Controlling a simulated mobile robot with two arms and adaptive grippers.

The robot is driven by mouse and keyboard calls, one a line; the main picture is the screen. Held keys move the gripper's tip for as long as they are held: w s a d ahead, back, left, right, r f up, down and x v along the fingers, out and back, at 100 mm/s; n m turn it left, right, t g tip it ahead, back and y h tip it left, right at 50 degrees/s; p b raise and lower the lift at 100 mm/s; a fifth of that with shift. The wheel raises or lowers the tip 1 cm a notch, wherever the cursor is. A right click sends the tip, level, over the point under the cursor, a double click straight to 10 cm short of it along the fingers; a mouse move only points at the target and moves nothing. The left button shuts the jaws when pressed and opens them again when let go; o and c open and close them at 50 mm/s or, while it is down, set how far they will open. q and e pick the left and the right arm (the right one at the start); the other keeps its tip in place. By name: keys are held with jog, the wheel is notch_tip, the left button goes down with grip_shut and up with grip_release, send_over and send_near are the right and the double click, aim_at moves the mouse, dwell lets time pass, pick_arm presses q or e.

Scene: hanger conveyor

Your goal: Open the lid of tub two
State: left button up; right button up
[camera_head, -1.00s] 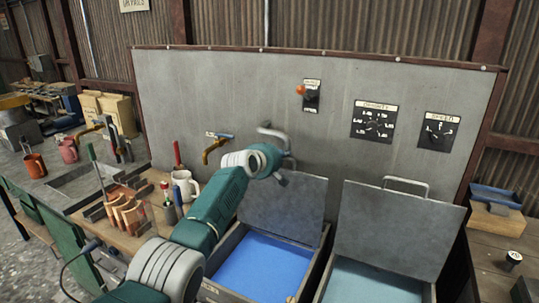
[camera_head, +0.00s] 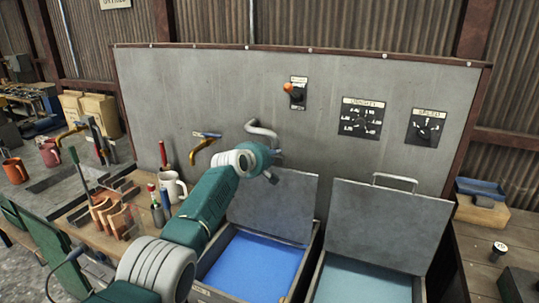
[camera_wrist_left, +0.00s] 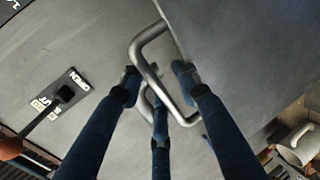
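Two tubs stand side by side at the foot of the grey panel, and both lids are raised. The left tub (camera_head: 206,262) holds blue liquid, and its lid (camera_head: 272,203) leans back toward the panel. The right tub (camera_head: 318,285) holds paler teal liquid, with its lid (camera_head: 388,228) also up. I cannot read which is tub two. My left gripper (camera_head: 272,166) is at the top of the left lid, by its bent metal handle (camera_head: 262,130). In the left wrist view, my gripper's fingers (camera_wrist_left: 158,78) are spread around the handle (camera_wrist_left: 146,45). My right gripper is out of view.
The panel carries a lever switch with an orange knob (camera_head: 288,87), two dials (camera_head: 361,118) and a brass tap (camera_head: 202,149). A white mug (camera_head: 173,188), bottles and a wooden rack (camera_head: 117,218) crowd the bench left of my arm. A side table (camera_head: 490,235) stands right.

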pick_arm(q)
jog(key=shift+d+f, duration=0.1)
jog(key=shift+d, duration=0.05)
jog(key=shift+s+r, duration=0.2)
jog(key=shift+s, duration=0.25)
jog(key=v, duration=1.1)
jog(key=shift+a, duration=0.35)
